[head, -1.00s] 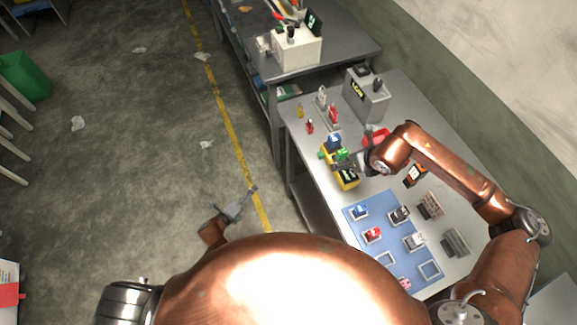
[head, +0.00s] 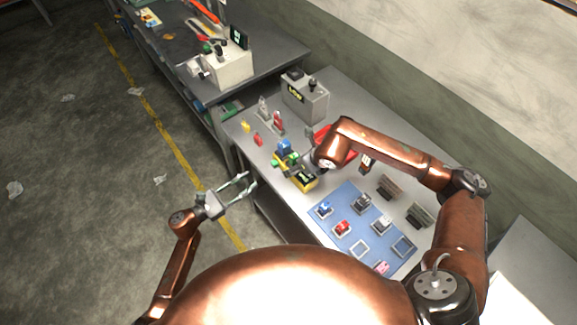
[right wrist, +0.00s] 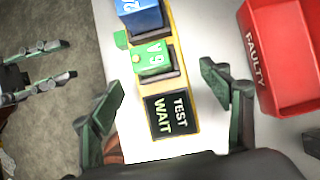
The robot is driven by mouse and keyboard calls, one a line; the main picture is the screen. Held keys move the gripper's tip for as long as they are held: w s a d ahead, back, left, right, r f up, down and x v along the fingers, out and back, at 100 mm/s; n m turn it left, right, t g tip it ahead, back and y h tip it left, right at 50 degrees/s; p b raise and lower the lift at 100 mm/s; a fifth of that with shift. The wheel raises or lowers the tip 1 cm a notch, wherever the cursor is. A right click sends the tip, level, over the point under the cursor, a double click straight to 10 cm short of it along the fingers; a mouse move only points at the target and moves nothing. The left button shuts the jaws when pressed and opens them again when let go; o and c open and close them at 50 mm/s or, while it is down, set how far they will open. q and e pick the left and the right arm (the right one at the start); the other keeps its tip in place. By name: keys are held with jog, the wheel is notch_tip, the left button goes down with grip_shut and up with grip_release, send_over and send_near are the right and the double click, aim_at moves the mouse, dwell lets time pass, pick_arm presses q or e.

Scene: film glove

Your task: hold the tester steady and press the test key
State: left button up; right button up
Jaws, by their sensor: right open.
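The yellow tester (head: 304,182) stands on the near bench. In the right wrist view its dark screen (right wrist: 171,115) reads TEST and WAIT. A green 9V block (right wrist: 153,59) and a blue block (right wrist: 139,17) sit on the tester behind the screen. My right gripper (right wrist: 160,80) is open, with one finger on each side of the tester and gaps between. In the head view my right wrist partly hides this. My left gripper (head: 249,182) is open and empty, left of the bench edge; its fingers also show in the right wrist view (right wrist: 40,82). I cannot make out the test key.
A red FAULTY bin (right wrist: 272,62) is right of the tester. A blue mat (head: 346,253) with several small items lies nearer me. A grey LOW box (head: 305,101) and small red and yellow pieces stand farther back. Open floor lies left of the bench.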

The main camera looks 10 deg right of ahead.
aim_at(275, 164)
jog(key=shift+x, duration=2.3)
jog(key=shift+c, duration=0.7)
jog(key=c, duration=1.6)
pick_arm(q)
grip_shut()
pick_arm(e)
jog(key=shift+w+d, duration=0.1)
